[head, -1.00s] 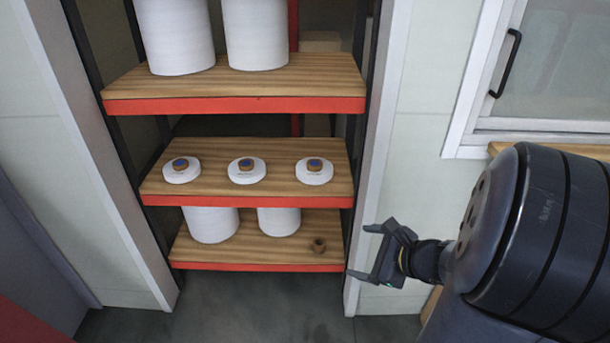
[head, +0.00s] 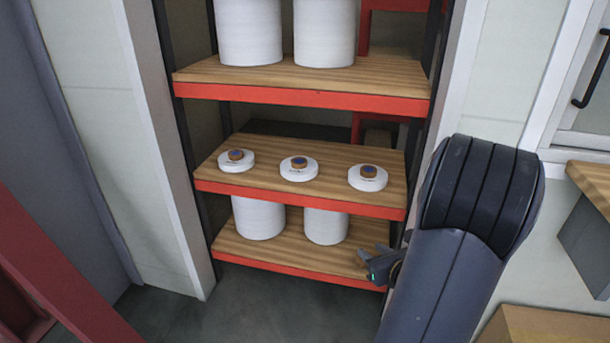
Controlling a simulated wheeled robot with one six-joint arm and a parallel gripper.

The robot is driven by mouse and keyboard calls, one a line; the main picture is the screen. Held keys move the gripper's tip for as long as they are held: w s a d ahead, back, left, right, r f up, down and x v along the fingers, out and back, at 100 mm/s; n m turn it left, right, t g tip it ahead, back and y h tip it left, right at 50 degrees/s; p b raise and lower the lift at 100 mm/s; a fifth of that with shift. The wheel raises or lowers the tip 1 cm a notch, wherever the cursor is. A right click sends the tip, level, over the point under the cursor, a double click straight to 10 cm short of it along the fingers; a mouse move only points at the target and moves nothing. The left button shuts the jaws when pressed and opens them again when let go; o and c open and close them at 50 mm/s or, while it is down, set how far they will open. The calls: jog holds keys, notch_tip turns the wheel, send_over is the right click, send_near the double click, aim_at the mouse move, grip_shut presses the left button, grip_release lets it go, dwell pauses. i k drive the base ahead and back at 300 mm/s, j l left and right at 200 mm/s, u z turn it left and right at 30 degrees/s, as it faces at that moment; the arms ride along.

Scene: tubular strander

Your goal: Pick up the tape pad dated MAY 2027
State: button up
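Three round white tape pads with brown and blue centres stand in a row on the middle shelf (head: 330,188): a left pad (head: 232,166), a middle pad (head: 299,173) and a right pad (head: 368,184). Small dark print shows on their rims, too small to read, so I cannot tell which is dated MAY 2027. My gripper (head: 372,264) is at the right front end of the bottom shelf, below and apart from the pads. It is partly hidden by my arm and seen edge-on, so its opening is unclear.
White rolls stand on the top shelf (head: 300,92) and the bottom shelf (head: 290,257). A pale upright frame (head: 458,90) borders the shelving at right. A wooden worktop (head: 590,180) is further right. Red framework (head: 50,270) stands at lower left.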

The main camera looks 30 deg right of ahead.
aim_at(363, 177)
jog(key=i+l+u, duration=0.1)
jog(key=u, duration=3.6)
jog(key=l+u, duration=0.1)
jog(key=u, duration=0.3)
jog(key=k+u, duration=0.1)
jog(key=u, duration=0.3)
jog(key=l+u, duration=0.15)
jog(key=u, duration=0.25)
jog(key=k+l+z, duration=0.1)
jog(key=k+z, duration=0.25)
jog(key=z, duration=0.6)
jog(key=k+l+z, duration=0.1)
jog(key=z, duration=0.55)
jog(key=k+l+z, duration=0.1)
jog(key=z, duration=1.1)
jog(key=l+z, duration=0.2)
jog(key=z, duration=0.45)
jog(key=l+z, duration=0.1)
jog(key=z, duration=0.5)
jog(key=l+z, duration=0.15)
jog(key=z, duration=1.1)
jog(key=i+l, duration=0.05)
